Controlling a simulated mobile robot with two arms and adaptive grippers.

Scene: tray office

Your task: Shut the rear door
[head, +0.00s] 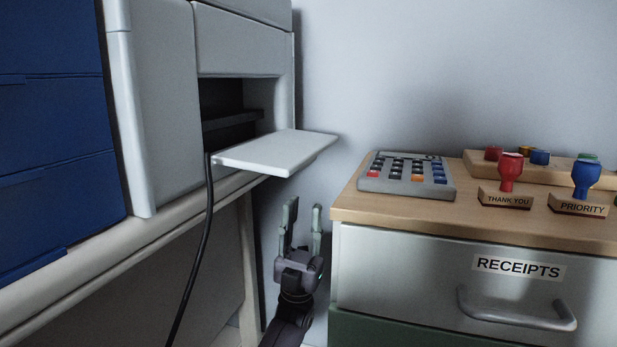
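The rear door (278,153) is a light grey flap on the side of a large grey and blue office machine (160,110). It stands open, folded out roughly level, below a dark opening (228,108) with a ledge inside. My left gripper (303,214) is below the flap's outer part, pointing up, in the gap between the machine's stand and the drawer cabinet. Its two fingers are apart with nothing between them. It appears apart from the flap. My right gripper is not in view.
A black cable (208,205) hangs in front of the machine's stand (150,228). On the right, a wood-topped cabinet (390,207) with a "RECEIPTS" drawer (430,268) carries a calculator (407,174), a red-handled stamp (509,183) and a blue-handled stamp (583,187). The gap between is narrow.

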